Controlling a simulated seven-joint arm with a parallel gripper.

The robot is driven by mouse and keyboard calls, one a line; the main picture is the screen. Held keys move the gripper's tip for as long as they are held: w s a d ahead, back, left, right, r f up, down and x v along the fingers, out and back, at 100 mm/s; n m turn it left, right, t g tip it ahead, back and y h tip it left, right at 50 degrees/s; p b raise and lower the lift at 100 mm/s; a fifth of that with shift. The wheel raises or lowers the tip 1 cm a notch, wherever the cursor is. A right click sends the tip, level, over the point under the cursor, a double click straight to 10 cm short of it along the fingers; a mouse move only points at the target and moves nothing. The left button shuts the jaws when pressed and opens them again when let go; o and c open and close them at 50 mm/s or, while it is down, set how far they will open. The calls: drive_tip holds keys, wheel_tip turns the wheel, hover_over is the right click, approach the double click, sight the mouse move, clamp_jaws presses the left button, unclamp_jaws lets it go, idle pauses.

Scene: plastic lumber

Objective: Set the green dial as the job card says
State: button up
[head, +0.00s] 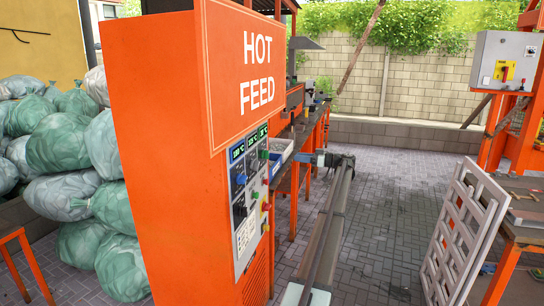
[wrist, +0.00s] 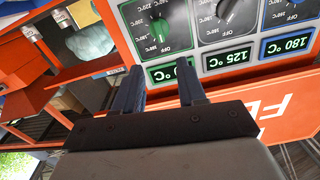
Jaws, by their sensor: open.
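The green dial (wrist: 160,28) is on the grey control panel and sits just beyond my fingertips in the wrist view, where the picture is upside down. Its pointer setting is not clear. The green-framed display (wrist: 170,72) beside it is partly hidden by a finger. In the head view the green dial (head: 264,155) is the farthest of three. My gripper (wrist: 160,68) is open and empty, its two dark blue fingers apart and pointing at the panel around the green dial's column. A white printed card (head: 245,235) is low on the panel, too small to read.
The black dial (wrist: 236,12) is close beside the green one; its display reads 125 °C. The blue-framed display (wrist: 287,45) reads 180 °C. Red and yellow buttons (head: 265,207) are lower on the orange HOT FEED cabinet (head: 165,150). Open paving (head: 385,210) lies to the right.

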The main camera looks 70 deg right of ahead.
drive_tip(key=n, duration=0.1)
approach(266, 155)
drive_tip(key=w, duration=0.7)
drive_tip(key=shift+w+d+r, duration=0.15)
drive_tip(key=shift+w+d, duration=0.05)
drive_tip(key=shift+d, duration=0.15)
clamp_jaws()
idle(0.3)
